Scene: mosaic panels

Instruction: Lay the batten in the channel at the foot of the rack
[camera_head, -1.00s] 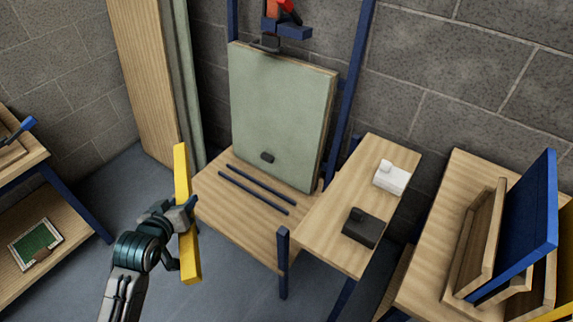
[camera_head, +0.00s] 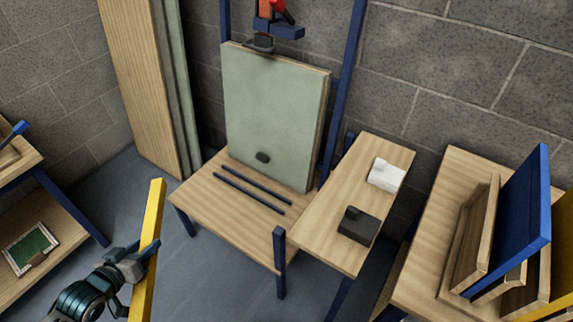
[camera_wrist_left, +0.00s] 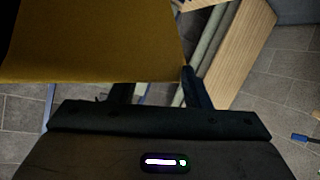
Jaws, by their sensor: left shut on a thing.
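The yellow batten (camera_head: 152,215) is held by my left gripper (camera_head: 143,257), tilted close to upright in the head view, with its lower end cut off by the frame. It also shows large in the left wrist view (camera_wrist_left: 95,45). My left gripper is shut on it, left of and nearer than the rack and clear of it. The channel (camera_head: 248,192) appears as two parallel dark blue strips on the wooden shelf at the rack's foot; nothing lies between them. The rack (camera_head: 343,90) has blue posts. My right gripper is not in view.
A green panel (camera_head: 270,115) leans on the rack behind the channel, under a red and blue clamp (camera_head: 278,28). A side table (camera_head: 340,215) holds a white block (camera_head: 386,175) and a black block (camera_head: 357,226). Tall boards (camera_head: 140,90) stand at the back left. Grey floor lies between.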

